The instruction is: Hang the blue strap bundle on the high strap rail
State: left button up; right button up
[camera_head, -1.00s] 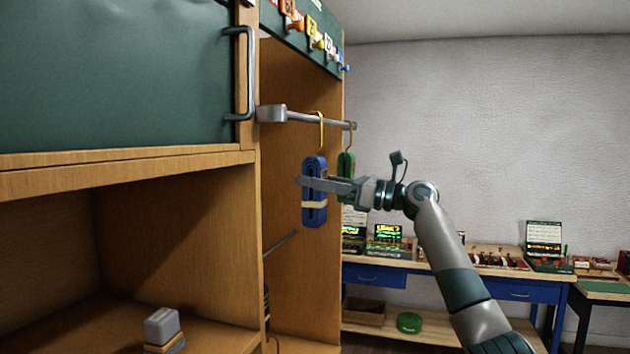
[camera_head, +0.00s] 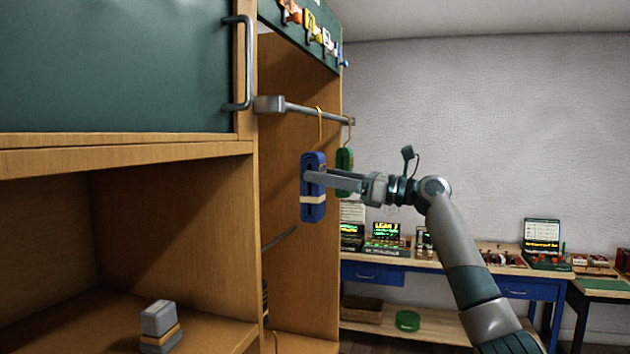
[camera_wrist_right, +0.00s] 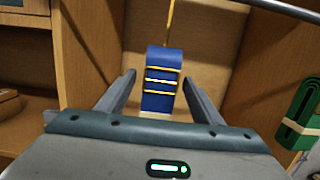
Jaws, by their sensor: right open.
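The blue strap bundle (camera_head: 313,207), with a pale band round its lower part, hangs by a yellow hook from the high strap rail (camera_head: 300,109). It hangs upright, left of a green strap bundle (camera_head: 344,165) on the same rail. My right gripper (camera_head: 316,179) is open at the blue bundle, one finger crossing in front of it. In the right wrist view the blue bundle (camera_wrist_right: 160,77) shows between the spread fingers, with gaps on both sides. My left gripper is not in view.
A lower rail (camera_head: 280,239) is inside the cabinet below. A grey block (camera_head: 158,318) sits on the left shelf. The green cabinet door (camera_head: 110,65) with a handle is at upper left. A workbench (camera_head: 455,262) stands behind on the right.

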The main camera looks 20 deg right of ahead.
jog(key=b+v, duration=0.6)
jog(key=v, duration=0.8)
jog(key=shift+s+d, duration=0.25)
jog(key=shift+d, duration=0.05)
